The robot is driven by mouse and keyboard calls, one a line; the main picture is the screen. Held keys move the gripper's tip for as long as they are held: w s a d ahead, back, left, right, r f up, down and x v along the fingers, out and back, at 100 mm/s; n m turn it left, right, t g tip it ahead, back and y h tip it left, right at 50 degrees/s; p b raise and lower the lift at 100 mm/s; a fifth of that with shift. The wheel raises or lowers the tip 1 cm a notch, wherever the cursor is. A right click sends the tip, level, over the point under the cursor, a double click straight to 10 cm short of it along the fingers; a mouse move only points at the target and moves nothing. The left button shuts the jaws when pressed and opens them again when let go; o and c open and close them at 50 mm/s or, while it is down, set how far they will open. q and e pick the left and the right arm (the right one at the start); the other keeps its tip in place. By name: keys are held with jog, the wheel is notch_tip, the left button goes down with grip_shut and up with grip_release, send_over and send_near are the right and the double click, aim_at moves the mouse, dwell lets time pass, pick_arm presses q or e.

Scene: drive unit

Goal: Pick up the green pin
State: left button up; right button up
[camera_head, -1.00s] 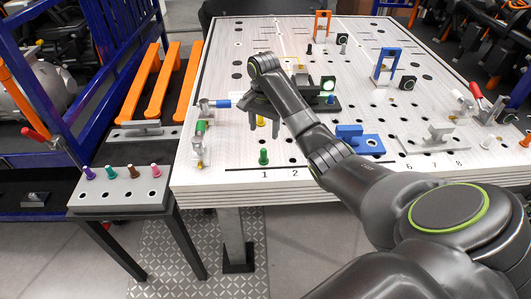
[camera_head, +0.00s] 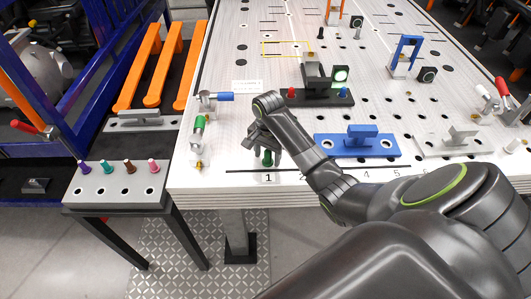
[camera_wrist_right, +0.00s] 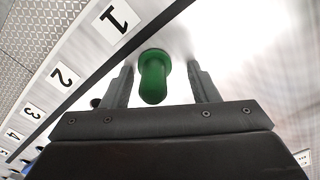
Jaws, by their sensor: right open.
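The green pin (camera_head: 267,158) stands upright on the white table plate near its front edge, just behind the label 1. My right gripper (camera_head: 264,154) is right over it, pointing down. In the right wrist view the green pin (camera_wrist_right: 154,76) stands between the two open fingers of my right gripper (camera_wrist_right: 160,88). A gap shows on each side of the pin, so the fingers do not touch it. My left gripper does not show.
A blue fixture (camera_head: 357,145) stands right of my right gripper. A black block (camera_head: 316,93) with a red pin lies behind it. Clamps with blue (camera_head: 224,97) and green handles stand to the left. A grey rack (camera_head: 118,183) with several coloured pins is on the lower-left side table.

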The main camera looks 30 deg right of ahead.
jog(key=shift+s, duration=0.2)
jog(key=shift+s+a, duration=0.15)
jog(key=shift+s, duration=0.05)
jog(key=shift+s+a+r, duration=0.1)
jog(key=shift+a+r, duration=0.05)
jog(key=c, duration=0.4)
jog(key=shift+c, duration=2.3)
jog(key=c, duration=0.3)
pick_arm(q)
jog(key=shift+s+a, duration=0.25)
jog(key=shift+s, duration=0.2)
pick_arm(e)
jog(key=shift+c, duration=0.2)
